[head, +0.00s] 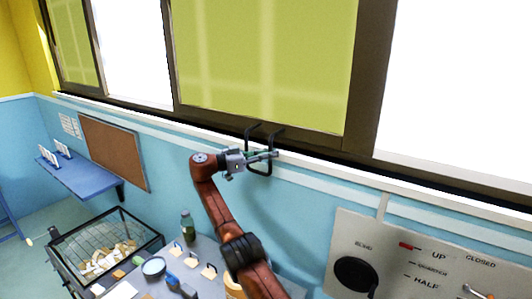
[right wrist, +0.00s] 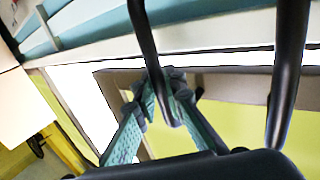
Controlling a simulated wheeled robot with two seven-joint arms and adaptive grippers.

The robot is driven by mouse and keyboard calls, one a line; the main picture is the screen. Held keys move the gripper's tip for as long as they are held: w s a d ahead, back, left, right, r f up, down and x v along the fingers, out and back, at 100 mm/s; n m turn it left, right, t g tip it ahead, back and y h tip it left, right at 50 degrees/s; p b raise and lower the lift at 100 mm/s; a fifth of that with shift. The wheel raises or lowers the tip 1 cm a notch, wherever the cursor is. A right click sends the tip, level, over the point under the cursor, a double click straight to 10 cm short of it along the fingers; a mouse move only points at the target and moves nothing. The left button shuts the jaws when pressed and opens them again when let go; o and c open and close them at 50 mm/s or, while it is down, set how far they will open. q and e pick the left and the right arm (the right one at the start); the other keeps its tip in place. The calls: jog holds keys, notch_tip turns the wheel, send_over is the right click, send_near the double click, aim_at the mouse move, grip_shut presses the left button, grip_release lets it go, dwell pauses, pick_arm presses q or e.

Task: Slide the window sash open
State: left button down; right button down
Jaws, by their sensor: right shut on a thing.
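The window sash (head: 265,55) is a yellow-green pane in a dark brown frame; its frame also shows in the right wrist view (right wrist: 225,88). A black loop handle (head: 249,132) stands out from its bottom rail. My right gripper (head: 268,155) is at this handle, with its fingers closed around one of the bars. In the right wrist view the green-padded fingers (right wrist: 166,95) lie either side of the black handle bar (right wrist: 148,40). A second black bar (right wrist: 290,70) of the handle is free at the right. My left gripper is not in view.
Bright white areas flank the sash on both sides. A grey control panel (head: 425,240) with a black knob (head: 355,274) is at the lower right. Below stand a desk with a green bottle (head: 188,227), a wire basket (head: 105,225) and a blue shelf (head: 85,178).

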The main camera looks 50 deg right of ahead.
jog(key=shift+w+r, duration=0.15)
jog(key=shift+r, duration=0.1)
jog(key=c, duration=2.4)
grip_release()
jog(key=o, duration=0.4)
jog(key=shift+w+f, duration=0.2)
jog(key=shift+w, duration=0.05)
jog(key=shift+s, duration=0.2)
jog(key=v, duration=0.7)
jog(key=shift+w+a, duration=0.2)
jog(key=shift+a, duration=0.05)
jog(key=shift+r, duration=0.1)
